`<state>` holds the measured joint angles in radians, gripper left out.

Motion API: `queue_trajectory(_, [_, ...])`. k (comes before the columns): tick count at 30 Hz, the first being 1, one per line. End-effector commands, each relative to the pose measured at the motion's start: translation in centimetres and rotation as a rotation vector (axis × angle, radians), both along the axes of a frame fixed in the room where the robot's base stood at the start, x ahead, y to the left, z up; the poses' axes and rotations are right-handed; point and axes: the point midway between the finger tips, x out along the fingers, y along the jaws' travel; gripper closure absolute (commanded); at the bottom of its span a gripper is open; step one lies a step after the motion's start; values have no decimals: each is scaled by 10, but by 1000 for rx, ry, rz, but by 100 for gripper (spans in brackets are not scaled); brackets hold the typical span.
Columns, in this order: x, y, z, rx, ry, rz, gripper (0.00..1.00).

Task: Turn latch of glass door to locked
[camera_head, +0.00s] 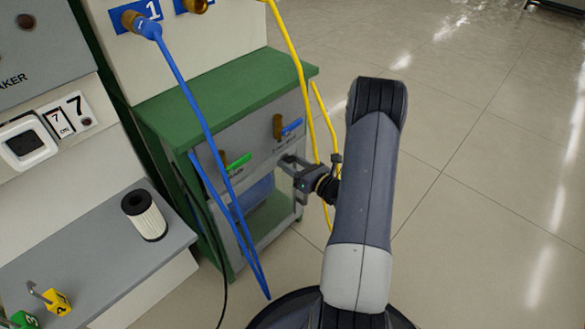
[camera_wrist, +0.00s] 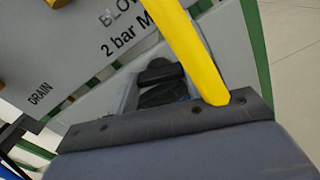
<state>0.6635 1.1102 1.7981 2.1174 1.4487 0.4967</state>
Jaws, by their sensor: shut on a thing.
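The glass door (camera_head: 272,218) is the clear lower front of the green-topped cabinet in the head view. It looks closed. My gripper (camera_head: 287,163) is at the door's upper right, just below the grey valve panel. In the wrist view my gripper (camera_wrist: 160,82) is shut on a dark piece, the latch (camera_wrist: 158,92), between its grey fingers. The fingers and a yellow hose hide part of the latch, so I cannot tell which way it is turned. In the head view the latch is too small to make out.
A yellow hose (camera_head: 297,60) hangs close by my gripper and crosses the wrist view (camera_wrist: 190,45). A blue hose (camera_head: 190,95) hangs before the cabinet. The panel has a green lever (camera_head: 238,161) and a blue lever (camera_head: 292,126). A filter cartridge (camera_head: 145,216) stands on the left shelf.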

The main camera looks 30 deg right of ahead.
Motion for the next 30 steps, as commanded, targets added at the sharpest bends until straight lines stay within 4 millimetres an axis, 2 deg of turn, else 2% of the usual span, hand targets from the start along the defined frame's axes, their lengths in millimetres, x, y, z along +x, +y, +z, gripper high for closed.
queue_trajectory(13, [0, 0, -2, -247, -88, 0, 76])
queue_trajectory(30, [0, 0, -1, -296, -105, 1, 76])
